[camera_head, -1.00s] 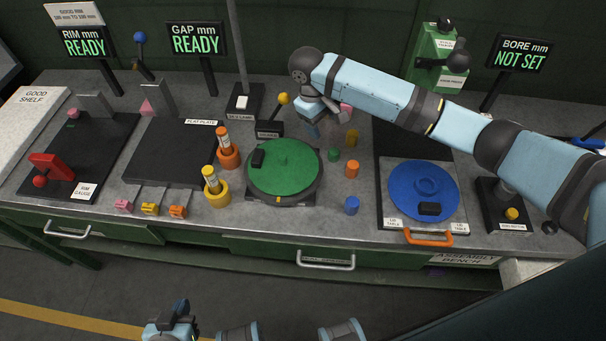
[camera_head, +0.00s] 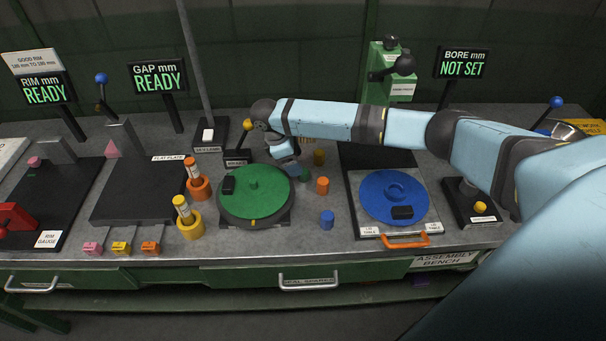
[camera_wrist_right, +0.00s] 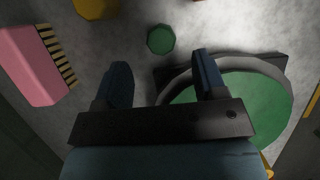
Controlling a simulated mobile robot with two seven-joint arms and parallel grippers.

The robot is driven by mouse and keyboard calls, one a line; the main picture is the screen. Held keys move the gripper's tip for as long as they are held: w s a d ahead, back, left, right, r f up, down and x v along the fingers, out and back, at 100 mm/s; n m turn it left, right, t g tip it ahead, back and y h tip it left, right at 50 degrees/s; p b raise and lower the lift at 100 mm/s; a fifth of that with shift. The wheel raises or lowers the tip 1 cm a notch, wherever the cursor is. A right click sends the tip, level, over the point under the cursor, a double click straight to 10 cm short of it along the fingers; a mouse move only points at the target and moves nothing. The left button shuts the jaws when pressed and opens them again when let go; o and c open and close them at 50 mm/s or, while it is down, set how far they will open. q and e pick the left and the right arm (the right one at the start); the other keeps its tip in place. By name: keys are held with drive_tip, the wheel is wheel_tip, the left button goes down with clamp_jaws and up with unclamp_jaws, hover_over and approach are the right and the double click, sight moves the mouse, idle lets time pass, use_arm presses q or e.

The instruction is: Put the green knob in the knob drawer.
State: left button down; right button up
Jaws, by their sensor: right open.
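The green knob (camera_head: 304,174) stands on the bench just right of the green turntable (camera_head: 254,190), partly hidden behind my right gripper in the head view. My right gripper (camera_head: 292,165) hangs close to it, pointing down. In the right wrist view the green knob (camera_wrist_right: 161,39) lies just beyond the open fingertips (camera_wrist_right: 162,72), between their lines, with nothing held. Under the bench top a closed drawer (camera_head: 310,281) has a silver handle and a label too small to read surely. Another closed drawer (camera_head: 32,284) is at the left. My left gripper is out of view.
An orange knob (camera_head: 322,186), a blue knob (camera_head: 327,219) and a yellow knob (camera_head: 319,157) stand nearby. A pink brush (camera_wrist_right: 36,64) lies left in the wrist view. The blue lid table (camera_head: 394,196) is to the right. Bare bench lies before the blue knob.

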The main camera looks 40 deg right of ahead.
drive_tip(key=shift+x, duration=2.75)
drive_tip(key=shift+s+d+r, duration=0.1)
drive_tip(key=shift+s+r, duration=0.05)
drive_tip(key=shift+s, duration=0.05)
drive_tip(key=c, duration=1.1)
